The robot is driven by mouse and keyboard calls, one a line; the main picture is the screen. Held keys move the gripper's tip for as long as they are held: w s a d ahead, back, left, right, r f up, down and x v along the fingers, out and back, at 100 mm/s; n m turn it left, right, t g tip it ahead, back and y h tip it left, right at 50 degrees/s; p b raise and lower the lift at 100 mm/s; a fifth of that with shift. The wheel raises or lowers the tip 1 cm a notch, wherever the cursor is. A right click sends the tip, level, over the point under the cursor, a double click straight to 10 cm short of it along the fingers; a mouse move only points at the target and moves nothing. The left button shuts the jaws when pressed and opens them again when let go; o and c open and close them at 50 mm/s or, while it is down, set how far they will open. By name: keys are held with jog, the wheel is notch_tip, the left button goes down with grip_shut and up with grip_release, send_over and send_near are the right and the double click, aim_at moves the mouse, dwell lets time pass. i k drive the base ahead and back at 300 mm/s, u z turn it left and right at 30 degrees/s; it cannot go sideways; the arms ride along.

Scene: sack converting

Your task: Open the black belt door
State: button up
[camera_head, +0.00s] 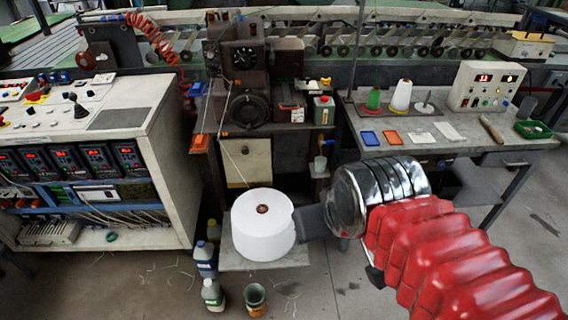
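No door that is clearly a black belt door stands out. A dark sewing-machine-like unit (240,95) with round black parts stands on the middle bench. Below it is a small beige panel (252,163) with a dark knob; I cannot tell whether it is the door named. My gripper (308,222) shows as a dark grey block at the end of a metal wrist and red ribbed sleeve. It points left, close to the right side of a large white thread cone (262,240). Its fingers are not distinct, and I cannot tell whether it touches the cone.
The cone stands on a low grey plate (235,262). Bottles (213,293) and a cup (255,296) stand on the floor beside it. A control cabinet (160,130) is at left. A bench (455,140) with spools and trays is at right. Floor at lower left is mostly clear.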

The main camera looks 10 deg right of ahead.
aim_at(290, 150)
jog(key=u, duration=1.8)
jog(key=i, duration=0.3)
jog(key=z, duration=1.25)
jog(key=i, duration=0.5)
jog(key=u, duration=0.1)
